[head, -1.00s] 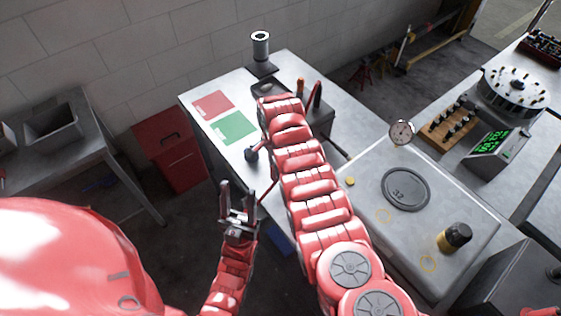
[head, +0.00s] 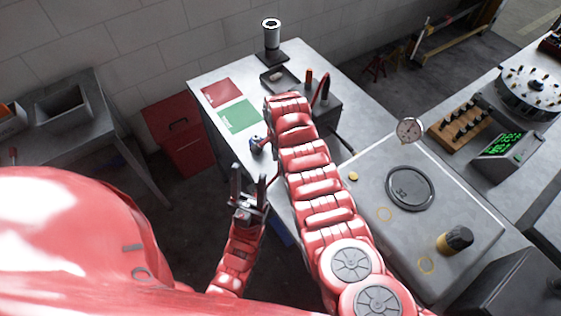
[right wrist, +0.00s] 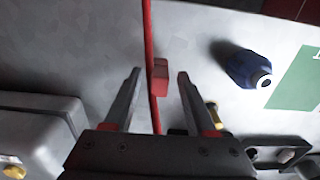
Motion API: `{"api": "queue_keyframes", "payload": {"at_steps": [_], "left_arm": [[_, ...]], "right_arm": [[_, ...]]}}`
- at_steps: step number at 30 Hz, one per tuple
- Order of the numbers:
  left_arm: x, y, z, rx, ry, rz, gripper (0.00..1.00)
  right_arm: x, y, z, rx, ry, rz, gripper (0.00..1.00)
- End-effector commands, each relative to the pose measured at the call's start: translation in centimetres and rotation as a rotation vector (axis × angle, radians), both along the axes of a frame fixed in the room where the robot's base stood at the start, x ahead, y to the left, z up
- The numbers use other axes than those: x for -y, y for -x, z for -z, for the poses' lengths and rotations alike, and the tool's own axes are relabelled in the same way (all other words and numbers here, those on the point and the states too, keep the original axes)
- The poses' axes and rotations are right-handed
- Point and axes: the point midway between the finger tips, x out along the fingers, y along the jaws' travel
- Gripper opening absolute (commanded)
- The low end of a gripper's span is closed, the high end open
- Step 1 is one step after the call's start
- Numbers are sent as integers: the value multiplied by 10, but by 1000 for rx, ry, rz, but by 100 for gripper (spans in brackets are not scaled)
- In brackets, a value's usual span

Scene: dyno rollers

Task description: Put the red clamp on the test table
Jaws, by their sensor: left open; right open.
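The red clamp (right wrist: 149,25), a long thin red bar with a small red block, shows in the right wrist view over a grey tabletop. My right gripper (right wrist: 160,74) is open, with the block between its fingertips in the picture; I cannot tell whether they touch. In the head view my right arm hides that gripper and most or all of the clamp. My left gripper (head: 248,188) is open and empty in front of the table's near edge. The grey table (head: 205,84) carries red and green mats; I cannot tell from a label which surface is the test table.
A dark blue fitting (right wrist: 246,68) lies right of the clamp. A grey plate (head: 370,230) at right holds a round 32 weight (head: 410,188), a dial gauge (head: 410,130) and a black-yellow knob (head: 455,240).

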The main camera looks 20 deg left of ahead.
Motion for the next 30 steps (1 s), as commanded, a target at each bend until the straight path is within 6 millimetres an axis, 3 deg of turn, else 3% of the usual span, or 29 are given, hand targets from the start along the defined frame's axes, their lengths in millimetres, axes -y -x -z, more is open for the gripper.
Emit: {"api": "queue_keyframes", "payload": {"at_steps": [8,12,15,22,30], "left_arm": [[0,0,19,0,0,0,50],[0,0,37,0,0,0,50],[0,0,23,0,0,0,50],[0,0,19,0,0,0,50],[0,0,19,0,0,0,50]], "right_arm": [[-1,-1,-31,7,-3,-1,56],[-1,-2,-64,10,-6,-1,56],[-2,0,-94,5,-3,-2,56],[0,0,-112,3,0,-1,56],[0,0,-114,2,-1,-2,56]]}}
